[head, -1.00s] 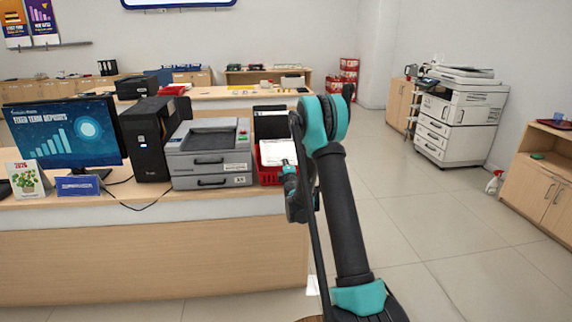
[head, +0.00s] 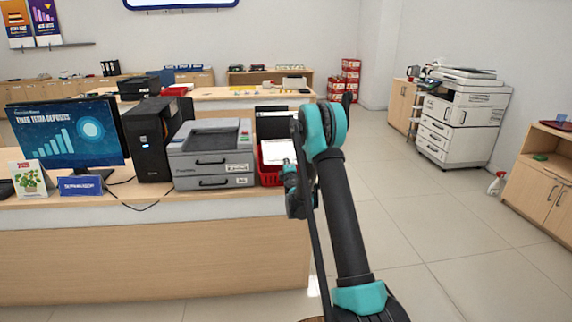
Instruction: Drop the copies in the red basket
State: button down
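The red basket (head: 268,180) stands on the counter just right of the grey printer (head: 212,160). White sheets (head: 277,151), which look like the copies, show at the basket, in front of a dark panel. I cannot tell whether they rest in it or are held above it. My gripper (head: 288,166) is at the right edge of the sheets, in front of the basket's right side. It is small and partly hidden by my arm, so its fingers and any hold on the sheets are unclear.
A black computer tower (head: 152,138), a monitor (head: 68,135), a desk calendar (head: 31,178) and a blue sign (head: 80,186) stand left of the printer on the counter (head: 150,207). A large copier (head: 462,115) stands back right. The floor between is clear.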

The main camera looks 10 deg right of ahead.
jog(key=c, duration=1.6)
grip_release()
jog(key=shift+c, duration=0.2)
jog(key=s, duration=0.7)
jog(key=shift+s, duration=0.25)
